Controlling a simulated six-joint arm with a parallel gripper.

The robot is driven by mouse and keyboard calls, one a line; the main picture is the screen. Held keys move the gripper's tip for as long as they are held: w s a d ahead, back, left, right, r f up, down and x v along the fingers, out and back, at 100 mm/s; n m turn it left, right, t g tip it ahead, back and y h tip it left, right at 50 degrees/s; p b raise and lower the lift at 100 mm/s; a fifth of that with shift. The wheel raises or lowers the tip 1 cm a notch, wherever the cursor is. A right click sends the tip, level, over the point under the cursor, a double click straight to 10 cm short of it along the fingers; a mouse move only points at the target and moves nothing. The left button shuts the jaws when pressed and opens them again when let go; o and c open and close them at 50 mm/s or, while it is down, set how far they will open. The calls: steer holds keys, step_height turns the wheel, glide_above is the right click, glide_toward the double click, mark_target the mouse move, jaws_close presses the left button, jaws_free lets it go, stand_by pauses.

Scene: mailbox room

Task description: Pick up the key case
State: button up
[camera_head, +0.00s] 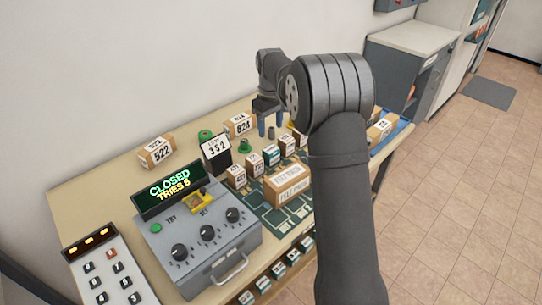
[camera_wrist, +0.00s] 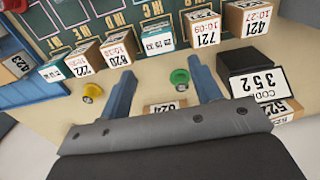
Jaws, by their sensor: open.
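No thing is marked as a key case, so I cannot tell for sure which it is. A grey case (camera_head: 217,257) with dials, a front handle and a display (camera_head: 168,190) reading CLOSED, TRIES 6 stands at the table's front left. A small yellow piece (camera_head: 196,199) sits on its top. My gripper (camera_head: 271,122) is open over the far part of the table, away from the grey case. In the wrist view my gripper (camera_wrist: 163,85) has its blue fingers apart. A green round piece (camera_wrist: 180,77) and part of a carton (camera_wrist: 165,107) show between them.
A black block with a code card reading 352 (camera_head: 216,148) stands behind the grey case. Several cartons, such as FELT PADS (camera_head: 288,185), are on the green mat. A button panel (camera_head: 105,270) is at the left. Carton 522 (camera_head: 156,152) is near the wall.

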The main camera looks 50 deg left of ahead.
mark_target(271, 149)
step_height(271, 149, down, 13)
steer(key=shift+w, duration=0.1)
steer(key=c, duration=0.8)
steer(key=shift+r, duration=0.1)
